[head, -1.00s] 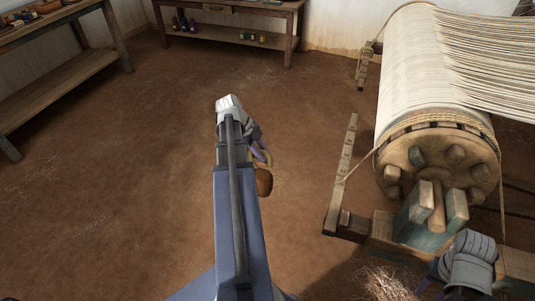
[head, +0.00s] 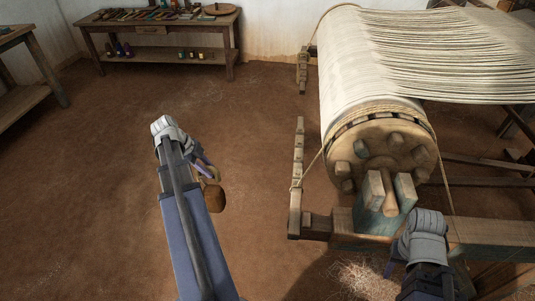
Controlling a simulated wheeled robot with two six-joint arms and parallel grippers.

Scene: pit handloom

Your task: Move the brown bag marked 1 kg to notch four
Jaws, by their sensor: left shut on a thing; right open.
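A brown bag (head: 214,197) hangs at the right side of my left gripper (head: 205,170), partly hidden by my arm; no mark on it can be read. My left gripper is shut on the bag's upper part or loop, and it hangs clear of the loom. A notched wooden bar (head: 297,180) stands left of the big warp roller, with a rope (head: 312,168) running from the roller to it. The notches are too small to number. My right gripper (head: 392,268) is low in front of the loom frame, open, its fingers mostly hidden by its own wrist.
The warp roller (head: 385,155) with pale threads fills the right side, on a wooden frame beam (head: 490,233). A second notched bar (head: 303,70) stands farther back. A table with tools (head: 155,30) is at the back wall; a bench (head: 30,85) is left. The earth floor between is clear.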

